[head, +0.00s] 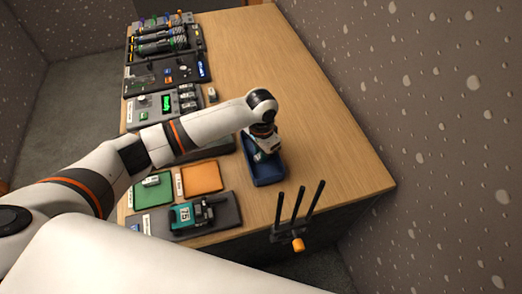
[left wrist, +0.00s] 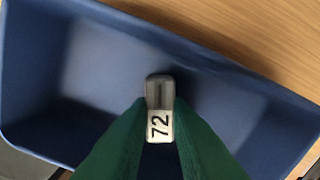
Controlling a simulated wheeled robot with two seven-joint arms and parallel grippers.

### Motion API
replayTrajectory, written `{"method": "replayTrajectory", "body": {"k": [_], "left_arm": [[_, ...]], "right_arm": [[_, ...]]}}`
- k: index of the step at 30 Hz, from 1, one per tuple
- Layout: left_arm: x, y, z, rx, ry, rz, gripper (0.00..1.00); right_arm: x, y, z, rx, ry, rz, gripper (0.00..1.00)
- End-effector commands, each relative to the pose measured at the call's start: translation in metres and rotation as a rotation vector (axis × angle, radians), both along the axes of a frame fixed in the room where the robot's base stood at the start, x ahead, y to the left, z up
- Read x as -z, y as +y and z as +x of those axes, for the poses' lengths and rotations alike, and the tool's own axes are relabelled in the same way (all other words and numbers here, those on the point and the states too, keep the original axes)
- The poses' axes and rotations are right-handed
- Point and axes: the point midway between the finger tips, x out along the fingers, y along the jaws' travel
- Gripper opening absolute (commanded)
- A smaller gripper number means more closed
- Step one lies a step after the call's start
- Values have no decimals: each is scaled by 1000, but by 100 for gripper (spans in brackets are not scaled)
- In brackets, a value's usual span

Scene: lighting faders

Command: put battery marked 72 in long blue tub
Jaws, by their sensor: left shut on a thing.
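The battery marked 72 (left wrist: 159,124) is a small white and grey block seen in the left wrist view, its number facing the camera. My left gripper (left wrist: 160,135) has green fingers and is shut on the battery. It holds it over the inside of the long blue tub (left wrist: 100,65). In the head view the tub (head: 268,174) stands on the wooden table, with my left gripper (head: 262,150) right above it. I cannot tell whether the battery touches the tub's floor. The battery is hard to make out in the head view. My right gripper is not seen.
A green pad (head: 153,191) and an orange pad (head: 202,179) lie left of the tub. A teal device marked 75 (head: 183,216) sits on a dark base in front. A dark rack with upright prongs (head: 297,215) is at the table's edge. The table's right side (head: 335,165) is clear.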

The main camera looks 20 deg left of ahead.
Motion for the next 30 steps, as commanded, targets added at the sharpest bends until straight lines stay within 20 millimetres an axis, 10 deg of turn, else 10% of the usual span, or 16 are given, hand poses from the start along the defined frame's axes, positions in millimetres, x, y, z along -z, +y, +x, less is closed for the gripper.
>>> {"method": "replayTrajectory", "body": {"k": [6,7,10,21,30], "left_arm": [[2,0,0,-1,1,-1,0],[2,0,0,0,-1,-1,22],[2,0,0,0,0,0,39],[-4,0,1,-1,-2,-1,39],[-60,0,1,-1,-3,-2,39]], "right_arm": [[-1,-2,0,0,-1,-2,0],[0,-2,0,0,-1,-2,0],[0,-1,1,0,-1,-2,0],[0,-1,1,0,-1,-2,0],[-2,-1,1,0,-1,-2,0]]}}
